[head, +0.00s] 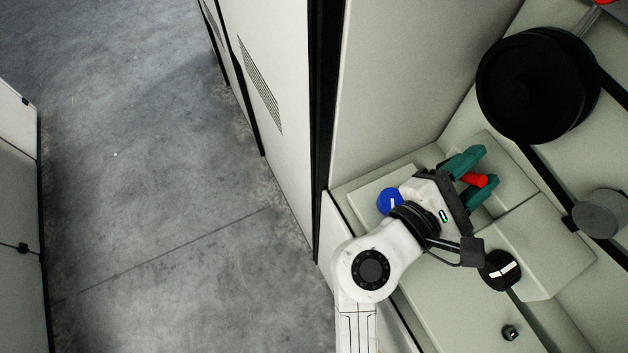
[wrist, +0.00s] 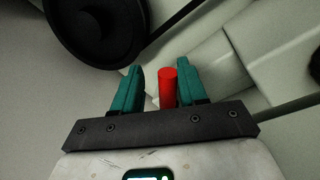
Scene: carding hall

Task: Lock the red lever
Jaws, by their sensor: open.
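The red lever (head: 475,180) shows as a short red cylinder at the machine's pale green housing in the head view. It also shows in the wrist view (wrist: 168,88), standing between the two teal fingers. My gripper (head: 481,174) is open, with one finger on each side of the lever. In the wrist view, my gripper (wrist: 157,84) has a clear gap between the left finger and the lever. The right finger is close to the lever; I cannot tell whether they touch. The lever's base is hidden.
A large black wheel (head: 535,85) is above the gripper, with a grey round knob (head: 601,213) to the right. A blue knob (head: 390,201) and a black knob with a white bar (head: 500,270) sit close to my arm. A white cabinet wall (head: 400,85) stands left. Open floor (head: 160,200) lies beyond.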

